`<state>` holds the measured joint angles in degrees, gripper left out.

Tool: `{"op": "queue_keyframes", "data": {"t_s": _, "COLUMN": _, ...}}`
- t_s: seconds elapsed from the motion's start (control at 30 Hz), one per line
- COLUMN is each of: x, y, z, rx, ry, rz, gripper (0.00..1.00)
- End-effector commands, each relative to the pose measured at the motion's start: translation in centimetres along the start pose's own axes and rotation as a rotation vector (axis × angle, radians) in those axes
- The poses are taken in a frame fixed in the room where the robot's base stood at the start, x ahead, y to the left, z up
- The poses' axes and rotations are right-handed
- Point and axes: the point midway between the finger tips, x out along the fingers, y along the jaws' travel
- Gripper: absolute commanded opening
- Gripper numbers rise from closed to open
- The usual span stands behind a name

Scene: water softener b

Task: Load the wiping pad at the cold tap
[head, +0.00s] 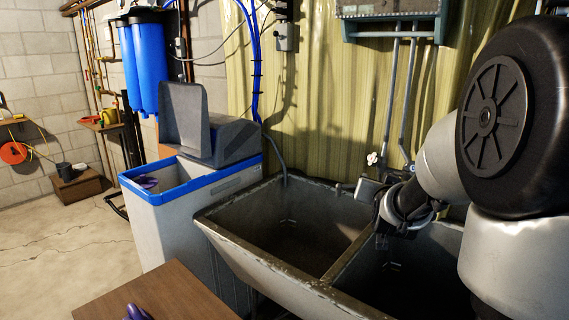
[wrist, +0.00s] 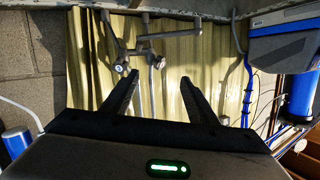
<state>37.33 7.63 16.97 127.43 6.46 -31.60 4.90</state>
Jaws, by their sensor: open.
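My gripper (head: 390,222) is by the taps over the double sink (head: 312,284), near its divider; its fingertips are hard to make out in the head view. In the wrist view, which is upside down, my gripper (wrist: 160,88) is open with nothing between its fingers. The tap fitting (wrist: 155,36) lies beyond the fingers, apart from them. A pale round tap handle (head: 373,158) shows by the wall pipes and also in the wrist view (wrist: 120,66). I cannot tell which handle is the cold one. I cannot make out a wiping pad.
A grey tub with a blue rim (head: 190,188) stands left of the sink. A wooden surface (head: 150,290) with a purple item (head: 136,313) is at the front. Blue filter housings (head: 144,65) hang behind. Pipes (head: 390,95) run down the wall.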

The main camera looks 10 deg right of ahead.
Motion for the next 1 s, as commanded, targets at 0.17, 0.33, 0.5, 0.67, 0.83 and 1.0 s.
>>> {"op": "queue_keyframes", "data": {"t_s": 0.17, "x": 1.8, "y": 7.7, "z": 0.8, "rx": 0.102, "ry": 0.161, "rz": 0.063, "gripper": 0.53}}
{"op": "queue_keyframes", "data": {"t_s": 0.33, "x": 1.7, "y": 10.4, "z": 0.4, "rx": 0.151, "ry": 0.252, "rz": 0.079, "gripper": 0.53}}
{"op": "queue_keyframes", "data": {"t_s": 0.5, "x": 3.1, "y": 10.8, "z": 0.0, "rx": 0.159, "ry": 0.267, "rz": 0.079, "gripper": 0.53}}
{"op": "queue_keyframes", "data": {"t_s": 0.67, "x": 6.1, "y": 11.2, "z": -0.8, "rx": 0.160, "ry": 0.268, "rz": 0.079, "gripper": 0.53}}
{"op": "queue_keyframes", "data": {"t_s": 0.83, "x": 9.7, "y": 11.6, "z": -1.8, "rx": 0.160, "ry": 0.268, "rz": 0.080, "gripper": 0.53}}
{"op": "queue_keyframes", "data": {"t_s": 1.0, "x": 13.3, "y": 11.8, "z": -2.7, "rx": 0.160, "ry": 0.267, "rz": 0.079, "gripper": 0.53}}
